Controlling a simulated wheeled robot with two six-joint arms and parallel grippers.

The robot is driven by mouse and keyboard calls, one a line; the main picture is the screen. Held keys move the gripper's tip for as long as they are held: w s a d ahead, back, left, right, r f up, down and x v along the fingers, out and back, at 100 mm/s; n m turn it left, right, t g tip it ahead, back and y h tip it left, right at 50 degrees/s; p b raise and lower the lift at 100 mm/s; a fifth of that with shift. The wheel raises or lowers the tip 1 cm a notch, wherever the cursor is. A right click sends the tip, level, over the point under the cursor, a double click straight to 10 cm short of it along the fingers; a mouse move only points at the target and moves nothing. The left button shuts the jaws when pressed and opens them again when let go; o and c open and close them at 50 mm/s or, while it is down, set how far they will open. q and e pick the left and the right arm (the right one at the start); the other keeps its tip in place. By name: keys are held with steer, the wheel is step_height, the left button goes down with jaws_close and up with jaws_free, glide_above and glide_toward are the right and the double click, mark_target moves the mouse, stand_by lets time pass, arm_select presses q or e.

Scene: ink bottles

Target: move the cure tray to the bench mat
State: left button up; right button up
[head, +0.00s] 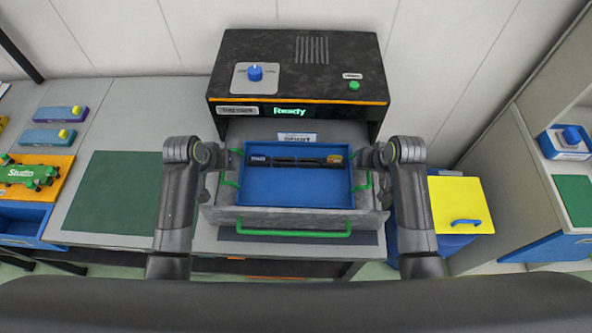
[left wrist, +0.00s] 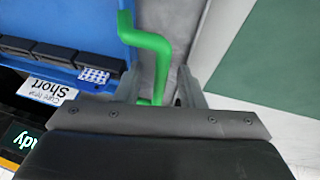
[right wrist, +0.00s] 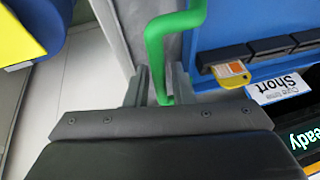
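The blue cure tray (head: 295,188) sits in the pulled-out grey drawer of the curing machine, with a green handle on each side. Dark pieces lie in a row along its back. My left gripper (head: 208,160) is open at the tray's left handle, which also shows between the spread fingers in the left wrist view (left wrist: 158,65). My right gripper (head: 375,158) is open at the right handle, which also shows between its fingers in the right wrist view (right wrist: 155,50). The green bench mat (head: 115,192) lies bare on the bench to the left.
The black machine (head: 295,75) stands behind, its display reading "Ready". The drawer's green front bar (head: 293,232) is nearest me. A yellow-topped blue bin (head: 460,205) stands to the right.

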arm_select(q)
steer(key=c, duration=0.4)
arm_select(e)
steer(key=c, duration=0.4)
arm_select(q)
jaws_close()
arm_select(e)
jaws_close()
arm_select(q)
steer(key=shift+r, duration=0.15)
arm_select(e)
steer(key=shift+r, duration=0.15)
